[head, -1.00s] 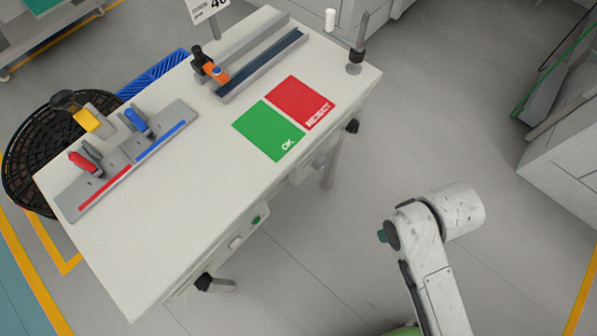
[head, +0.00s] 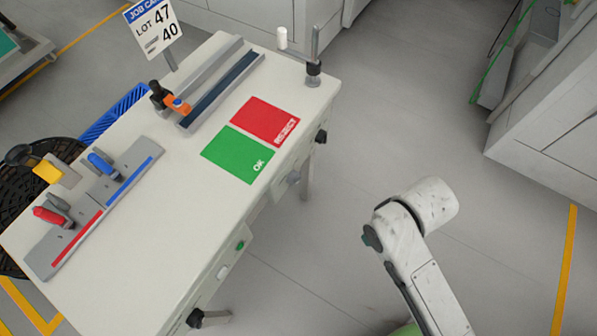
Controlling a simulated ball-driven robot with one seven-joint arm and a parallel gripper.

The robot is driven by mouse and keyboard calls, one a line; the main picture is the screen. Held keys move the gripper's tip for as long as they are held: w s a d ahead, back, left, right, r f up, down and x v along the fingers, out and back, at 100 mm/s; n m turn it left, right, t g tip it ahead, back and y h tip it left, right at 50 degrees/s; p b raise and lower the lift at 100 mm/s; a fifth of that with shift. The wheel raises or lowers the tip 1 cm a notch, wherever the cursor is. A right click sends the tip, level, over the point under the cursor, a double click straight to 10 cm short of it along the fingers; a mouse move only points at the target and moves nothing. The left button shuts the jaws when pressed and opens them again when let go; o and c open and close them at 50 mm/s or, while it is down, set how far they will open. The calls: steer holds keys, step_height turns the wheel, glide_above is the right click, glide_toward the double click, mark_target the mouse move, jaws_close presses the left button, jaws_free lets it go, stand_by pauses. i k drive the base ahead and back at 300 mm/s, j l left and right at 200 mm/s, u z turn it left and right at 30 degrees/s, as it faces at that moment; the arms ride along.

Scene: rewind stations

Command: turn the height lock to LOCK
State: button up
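The white workstation table (head: 150,215) fills the left half of the head view. Along its near side are a dark knob (head: 320,137) near the right corner, a grey round knob (head: 293,178) below the green pad, and a dark knob with a grey bar (head: 195,318) low at the left. No LOCK lettering can be read, so I cannot tell which of these is the height lock. My white arm rises at the lower right, apart from the table. My gripper is not in view.
On the table are a green OK pad (head: 238,155), a red REJECT pad (head: 265,121), red (head: 52,217) and blue (head: 102,164) levers, and a rail with an orange-black clamp (head: 172,100). A job card (head: 153,28) stands behind. The floor (head: 400,110) right of the table is clear.

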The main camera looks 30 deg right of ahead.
mark_target(294, 178)
steer(key=k+j+z, duration=0.15)
steer(key=j+z, duration=0.15)
steer(key=z, duration=0.15)
steer(key=k+j+z, duration=0.15)
steer(key=j+z, duration=0.25)
steer(key=l, duration=0.1)
